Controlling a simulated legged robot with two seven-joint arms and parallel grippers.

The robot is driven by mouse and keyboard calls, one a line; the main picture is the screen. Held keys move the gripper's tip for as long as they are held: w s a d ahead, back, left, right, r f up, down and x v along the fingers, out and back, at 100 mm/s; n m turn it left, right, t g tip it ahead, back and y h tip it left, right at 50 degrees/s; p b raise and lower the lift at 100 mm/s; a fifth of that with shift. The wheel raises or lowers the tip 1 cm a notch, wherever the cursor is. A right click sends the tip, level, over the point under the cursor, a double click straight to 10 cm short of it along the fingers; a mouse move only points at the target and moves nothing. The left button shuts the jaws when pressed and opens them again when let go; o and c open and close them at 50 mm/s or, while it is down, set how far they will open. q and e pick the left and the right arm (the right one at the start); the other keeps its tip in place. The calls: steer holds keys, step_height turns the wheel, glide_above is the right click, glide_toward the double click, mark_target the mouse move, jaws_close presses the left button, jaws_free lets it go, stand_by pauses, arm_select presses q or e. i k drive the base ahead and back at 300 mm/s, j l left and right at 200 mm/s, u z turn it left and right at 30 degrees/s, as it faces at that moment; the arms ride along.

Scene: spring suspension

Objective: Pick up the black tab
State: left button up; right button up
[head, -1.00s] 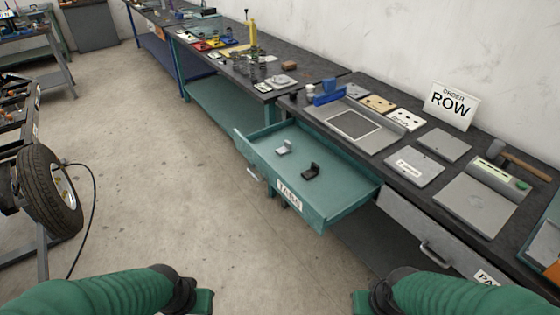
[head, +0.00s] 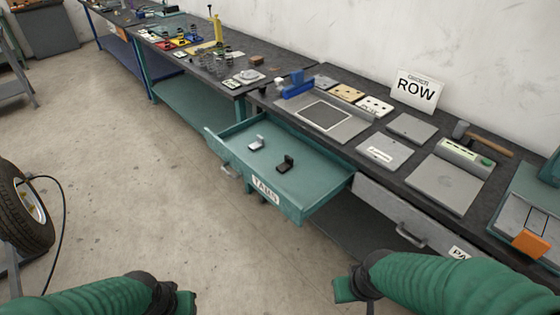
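The black tab (head: 285,164) lies in the open teal drawer (head: 301,187), which has a label on its front. A light grey tab (head: 256,144) lies in the same drawer, to the left of and behind the black one. My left gripper (head: 186,303) is at the bottom left, and my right gripper (head: 347,290) is at the bottom right, in front of and below the drawer. Both are apart from the tabs. Only small parts of them show, and their fingers cannot be made out.
A dark workbench (head: 390,195) with flat grey plates runs behind the drawer. A closed grey drawer (head: 405,215) sits to its right. A tyre (head: 22,205) and a black cable stand at the left. The floor (head: 150,190) before the drawer is clear.

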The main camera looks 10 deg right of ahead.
mark_target(288, 163)
steer(key=z, duration=1.45)
steer(key=j+u, duration=0.15)
steer(key=u, duration=1)
steer(key=i+u, duration=0.15)
steer(key=u, duration=0.6)
steer(key=i+l+u, duration=0.3)
steer(key=i+l, duration=0.3)
steer(key=i+l+u, duration=0.3)
steer(key=i+l, duration=0.4)
